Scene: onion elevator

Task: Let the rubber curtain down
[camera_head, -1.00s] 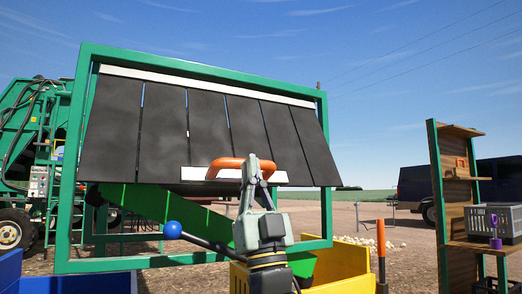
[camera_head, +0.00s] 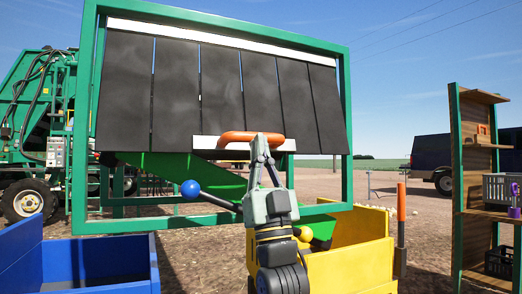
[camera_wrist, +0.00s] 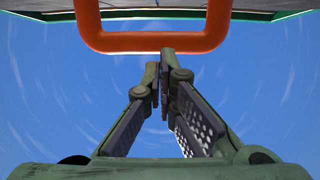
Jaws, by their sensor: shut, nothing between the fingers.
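The rubber curtain (camera_head: 221,90) is a row of black strips under a white bar in a green frame (camera_head: 79,120). It slants a little out toward me, and its lower edge is well above the frame's bottom bar. An orange handle (camera_head: 250,136) on a white plate (camera_head: 206,143) is at its lower edge. My gripper (camera_head: 262,140) is shut and empty at the handle. In the wrist view, the closed fingertips (camera_wrist: 161,60) are at the outer bar of the handle (camera_wrist: 155,42), not around it. I cannot tell whether they touch it.
A green chute (camera_head: 180,165) and a lever with a blue ball (camera_head: 190,189) are below the curtain. A blue bin (camera_head: 100,285) is at left, a yellow bin (camera_head: 350,265) at right. An orange-handled post (camera_head: 401,205) and wooden shelf (camera_head: 470,150) stand farther right.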

